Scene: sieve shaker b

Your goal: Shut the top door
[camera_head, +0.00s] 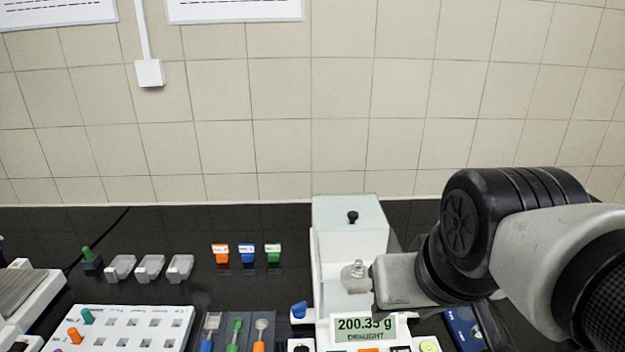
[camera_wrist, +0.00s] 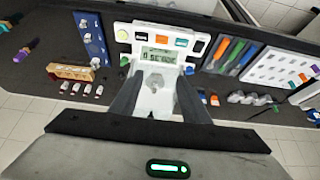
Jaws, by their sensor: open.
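The balance (camera_head: 322,262) stands on the black bench, and its display (camera_head: 365,328) reads 200.35 g with the word DRAUGHT. The top door (camera_head: 335,208) is a pale pane with a black knob (camera_head: 353,217), lying toward the back of the balance. A shiny metal weight (camera_head: 357,268) shows in front of it, and also in the wrist view (camera_wrist: 156,81). My gripper (camera_wrist: 158,92) is open, its two dark fingers apart over the balance with the weight showing between them.
A white pegged rack (camera_head: 130,325), several coloured tools (camera_head: 237,330) and grey trays (camera_head: 150,267) lie to the left. Orange, blue and green clips (camera_head: 247,254) stand behind.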

